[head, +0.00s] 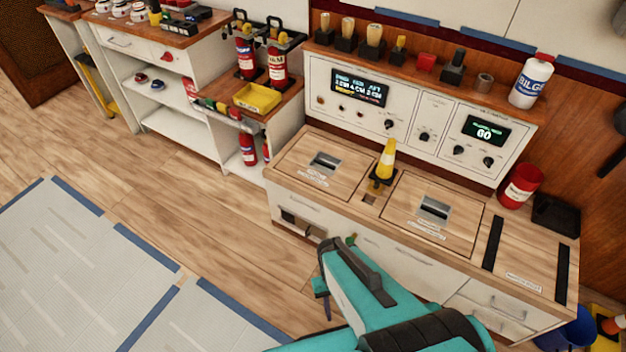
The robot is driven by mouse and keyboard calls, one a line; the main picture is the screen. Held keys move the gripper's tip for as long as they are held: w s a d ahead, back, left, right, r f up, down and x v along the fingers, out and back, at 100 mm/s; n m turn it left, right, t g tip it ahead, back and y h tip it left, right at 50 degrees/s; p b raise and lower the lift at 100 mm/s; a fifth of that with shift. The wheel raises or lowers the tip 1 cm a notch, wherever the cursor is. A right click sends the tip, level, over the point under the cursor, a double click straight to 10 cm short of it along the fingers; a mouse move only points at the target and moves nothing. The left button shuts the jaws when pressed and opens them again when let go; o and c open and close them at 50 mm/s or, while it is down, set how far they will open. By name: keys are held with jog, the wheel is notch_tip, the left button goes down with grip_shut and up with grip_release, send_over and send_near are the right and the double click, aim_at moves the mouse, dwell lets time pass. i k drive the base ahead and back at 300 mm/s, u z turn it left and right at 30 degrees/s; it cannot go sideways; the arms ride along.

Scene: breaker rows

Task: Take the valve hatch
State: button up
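Two square wooden hatches are set into the counter top, both lying flat and closed. The left hatch (303,157) has a recessed metal handle (324,163) and a small white label. The right hatch (455,193) has a similar handle (434,208) and label. The labels are too small to read, so I cannot tell which is the valve hatch. My gripper (322,290) is low in front of the counter, apart from both hatches. My teal arm hides part of the cabinet front. Whether the fingers are open does not show.
A red can (520,186) and black bin (556,215) stand at the right rear. Fire extinguishers (277,67) stand at left. Floor at left is clear.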

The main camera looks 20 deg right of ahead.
aim_at(335, 170)
jog(key=u, duration=0.3)
jog(key=k, duration=0.95)
jog(key=u, duration=0.25)
jog(key=i, duration=1.45)
jog(key=u, duration=1)
jog(key=i, duration=0.55)
jog(key=u, duration=0.3)
